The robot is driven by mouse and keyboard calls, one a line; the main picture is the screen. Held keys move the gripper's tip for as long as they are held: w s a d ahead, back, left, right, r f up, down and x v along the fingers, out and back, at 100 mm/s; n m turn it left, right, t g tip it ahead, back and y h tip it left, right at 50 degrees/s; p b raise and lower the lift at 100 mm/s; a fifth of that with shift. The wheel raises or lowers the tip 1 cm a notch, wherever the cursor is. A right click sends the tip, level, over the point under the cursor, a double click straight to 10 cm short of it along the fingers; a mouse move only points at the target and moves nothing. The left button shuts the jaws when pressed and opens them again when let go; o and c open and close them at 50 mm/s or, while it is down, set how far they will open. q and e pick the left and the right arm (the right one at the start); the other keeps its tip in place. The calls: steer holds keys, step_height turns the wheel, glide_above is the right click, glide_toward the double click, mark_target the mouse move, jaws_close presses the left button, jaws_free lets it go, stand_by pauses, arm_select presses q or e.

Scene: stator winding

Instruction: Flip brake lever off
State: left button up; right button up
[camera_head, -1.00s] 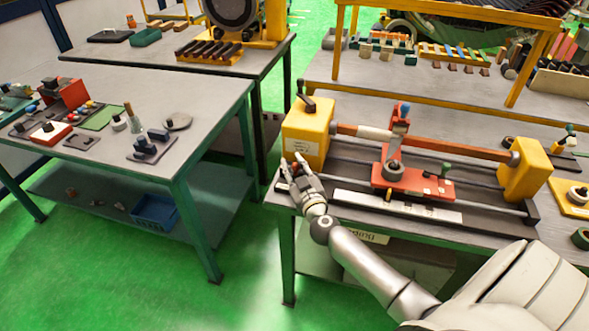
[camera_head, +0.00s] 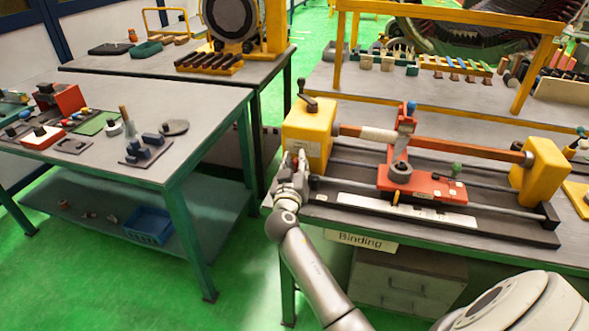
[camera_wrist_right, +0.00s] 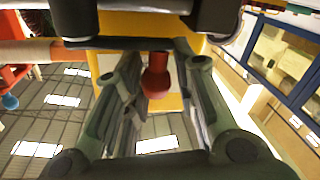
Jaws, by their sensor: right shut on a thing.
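The winding machine has a yellow headstock (camera_head: 308,133) at its left end. My right gripper (camera_head: 297,162) is at the front of this headstock, by its lower left side. In the right wrist view, the brake lever (camera_wrist_right: 156,76) shows as a red knob between the fingers of my right gripper, in front of the yellow housing. The gripper is shut on the lever. My left gripper is not in view.
A red carriage (camera_head: 425,187) sits on the machine's rails, right of my gripper. A yellow end block (camera_head: 542,168) stands at the right end. A black crank (camera_head: 308,102) tops the headstock. A green-legged table (camera_head: 180,168) stands left, across an open gap of floor.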

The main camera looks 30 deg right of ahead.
steer(key=shift+s+d+r, duration=0.1)
steer(key=shift+d, duration=0.2)
steer(key=o, duration=0.7)
steer(key=shift+o, duration=1.1)
steer(key=shift+s+d, duration=0.1)
steer(key=shift+a, duration=0.2)
steer(key=shift+a, duration=0.15)
steer(key=v, duration=1.1)
steer(key=shift+s+a, duration=0.2)
steer(key=shift+s, duration=0.1)
